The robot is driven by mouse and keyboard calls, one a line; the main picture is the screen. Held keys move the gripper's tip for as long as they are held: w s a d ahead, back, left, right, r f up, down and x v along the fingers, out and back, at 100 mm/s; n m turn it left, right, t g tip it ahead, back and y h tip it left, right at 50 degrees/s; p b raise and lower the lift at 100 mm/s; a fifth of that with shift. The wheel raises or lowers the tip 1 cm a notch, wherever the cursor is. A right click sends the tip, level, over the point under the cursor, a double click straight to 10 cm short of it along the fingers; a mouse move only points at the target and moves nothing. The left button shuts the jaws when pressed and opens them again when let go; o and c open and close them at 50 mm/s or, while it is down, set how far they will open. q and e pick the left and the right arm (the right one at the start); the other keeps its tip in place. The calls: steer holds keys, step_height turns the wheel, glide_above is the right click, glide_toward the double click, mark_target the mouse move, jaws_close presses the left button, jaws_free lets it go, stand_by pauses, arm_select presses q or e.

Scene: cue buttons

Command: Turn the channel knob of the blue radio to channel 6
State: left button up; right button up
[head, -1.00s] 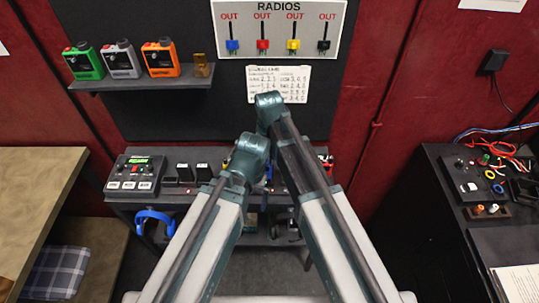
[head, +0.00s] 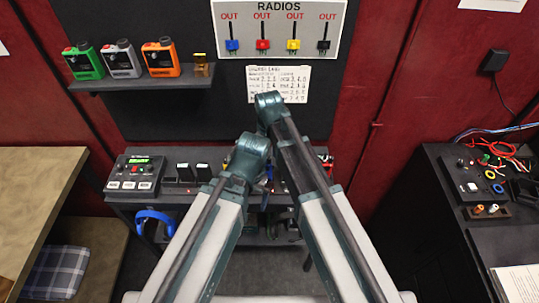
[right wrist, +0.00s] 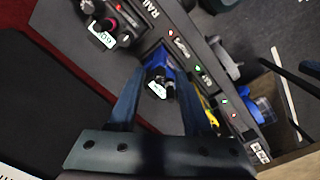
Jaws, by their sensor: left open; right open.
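In the right wrist view the blue radio (right wrist: 165,62) sits in a slot of a dark rail, with a white label on its near end. My right gripper (right wrist: 158,75) is open, with one finger on each side of the blue radio. I cannot tell whether the fingers touch it. The number on its knob is too small to read. My left gripper is hidden behind the arms.
A yellow item (right wrist: 209,112) is partly behind the right finger. The RADIOS board (head: 279,28) hangs above the bench. Green, silver and orange devices stand on a shelf (head: 150,83).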

mark_target(269, 158)
arm_select(q)
step_height(269, 158, up, 14)
steer(key=p, duration=1.3)
steer(key=shift+p, duration=0.4)
arm_select(e)
step_height(269, 158, up, 14)
arm_select(q)
steer(key=shift+f, duration=0.1)
arm_select(e)
steer(key=shift+s+a+f, duration=0.1)
steer(key=shift+f, duration=0.05)
